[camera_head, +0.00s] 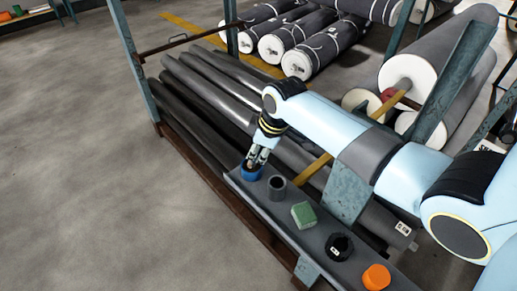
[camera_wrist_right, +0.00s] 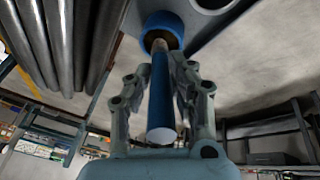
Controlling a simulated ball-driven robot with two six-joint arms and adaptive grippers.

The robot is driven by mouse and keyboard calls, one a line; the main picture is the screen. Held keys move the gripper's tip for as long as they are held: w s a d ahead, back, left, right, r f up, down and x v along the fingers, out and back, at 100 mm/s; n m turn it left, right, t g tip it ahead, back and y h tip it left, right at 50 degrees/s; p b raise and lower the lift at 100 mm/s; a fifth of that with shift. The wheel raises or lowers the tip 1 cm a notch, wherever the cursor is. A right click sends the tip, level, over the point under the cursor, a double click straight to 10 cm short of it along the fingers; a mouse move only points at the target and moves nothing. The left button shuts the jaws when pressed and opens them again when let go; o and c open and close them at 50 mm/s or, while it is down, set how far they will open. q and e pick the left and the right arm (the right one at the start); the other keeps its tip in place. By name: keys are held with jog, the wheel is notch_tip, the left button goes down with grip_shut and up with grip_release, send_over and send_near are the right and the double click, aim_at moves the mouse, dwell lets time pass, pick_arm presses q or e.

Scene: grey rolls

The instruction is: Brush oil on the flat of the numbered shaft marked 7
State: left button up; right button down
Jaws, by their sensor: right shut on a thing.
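My right gripper (camera_head: 258,156) is shut on a blue-handled brush (camera_wrist_right: 160,95), whose handle lies between the fingers in the wrist view. The brush's pale tip is at the mouth of a blue pot (camera_head: 251,174), also seen as a blue ring in the wrist view (camera_wrist_right: 163,22); I cannot tell how deep the tip is in it. Long dark grey shafts (camera_head: 195,105) lie side by side on the rack, partly hidden by my right arm. One shaft end carries a small white label (camera_head: 403,228), too small to read. My left gripper is out of view.
A grey ledge (camera_head: 238,179) carries the pot, a grey cup (camera_head: 277,188), a green block (camera_head: 303,214), a black ring (camera_head: 340,246) and an orange object (camera_head: 376,277). Rack posts (camera_head: 133,60) stand around the shafts. Wrapped rolls (camera_head: 330,48) lie behind. The floor at left is clear.

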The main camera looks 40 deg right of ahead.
notch_tip(320, 180, up, 3)
jog(key=p, duration=0.3)
notch_tip(320, 180, up, 2)
jog(key=shift+p, duration=0.85)
jog(key=shift+r, duration=1)
